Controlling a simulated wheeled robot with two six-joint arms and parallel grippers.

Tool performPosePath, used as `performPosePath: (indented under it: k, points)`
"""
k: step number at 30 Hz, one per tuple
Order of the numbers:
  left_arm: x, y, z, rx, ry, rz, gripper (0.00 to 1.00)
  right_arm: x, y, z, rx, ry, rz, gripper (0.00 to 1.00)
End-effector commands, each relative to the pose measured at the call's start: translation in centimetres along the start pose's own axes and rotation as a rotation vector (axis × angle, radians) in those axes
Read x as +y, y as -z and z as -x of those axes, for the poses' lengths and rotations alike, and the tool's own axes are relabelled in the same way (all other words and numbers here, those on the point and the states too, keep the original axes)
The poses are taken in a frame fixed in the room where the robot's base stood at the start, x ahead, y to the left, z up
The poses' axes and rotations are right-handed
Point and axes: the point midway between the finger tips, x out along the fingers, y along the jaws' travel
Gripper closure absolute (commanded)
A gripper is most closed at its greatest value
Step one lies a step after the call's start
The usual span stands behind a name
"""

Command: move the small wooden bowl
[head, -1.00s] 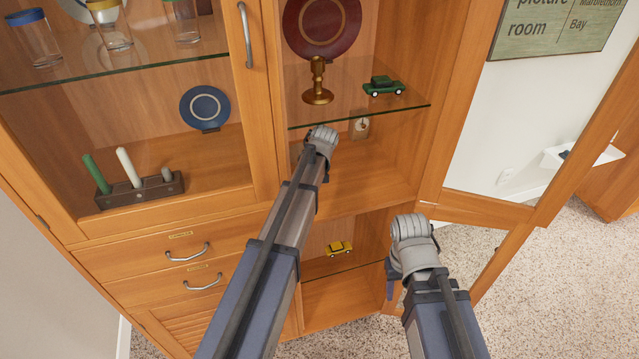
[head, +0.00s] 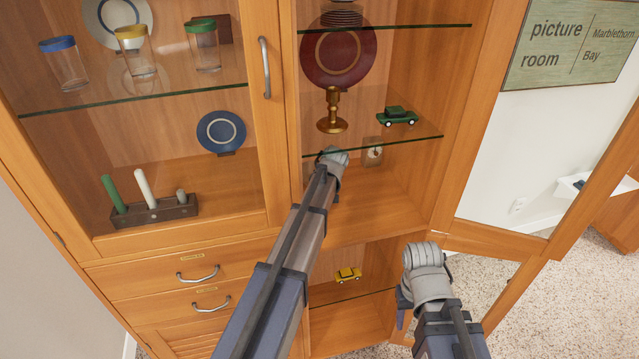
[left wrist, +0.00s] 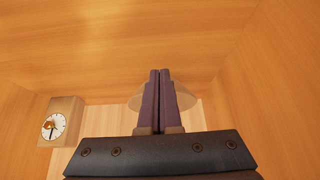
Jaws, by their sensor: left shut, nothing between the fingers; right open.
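In the left wrist view, a pale tan rounded thing, which looks like the small wooden bowl (left wrist: 186,101), shows on both sides of my left gripper (left wrist: 160,74). The shut, empty fingers cover its middle. I cannot tell whether they touch it. In the head view my left arm reaches into the right-hand part of the cabinet, under the glass shelf; its fingers and the bowl are hidden there. My right gripper (head: 402,316) hangs in front of the lower right of the cabinet, by the open door. It is open, and its fingers show only in part.
A small clock (head: 373,152) stands in the same compartment and also shows in the left wrist view (left wrist: 57,124). The glass shelf (head: 400,143) above carries a brass goblet (head: 332,112) and a green toy car (head: 397,116). The open glass door (head: 500,245) is at right.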

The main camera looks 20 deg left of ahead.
Motion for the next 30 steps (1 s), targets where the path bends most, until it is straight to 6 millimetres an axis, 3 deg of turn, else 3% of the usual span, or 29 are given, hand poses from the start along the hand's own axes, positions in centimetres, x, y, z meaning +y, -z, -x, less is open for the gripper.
performPosePath:
  k: [3, 12, 28, 30]
  points:
    - [-0.2, -2.9, 1.6, -0.001, -0.001, -0.002, 1.00, 0.0, 0.0, -0.1, 0.000, 0.000, 0.000, 0.50]
    - [-0.1, -7.1, 4.2, 0.000, -0.001, -0.002, 1.00, 0.0, 0.0, -0.1, 0.000, 0.000, 0.000, 0.50]
    - [0.0, -8.4, 4.9, -0.002, -0.001, -0.003, 1.00, 0.0, 0.0, -0.1, 0.000, 0.000, 0.000, 0.50]
    - [0.1, -9.5, 5.4, -0.017, -0.001, -0.030, 1.00, 0.0, 0.0, -0.1, 0.000, 0.000, 0.000, 0.50]
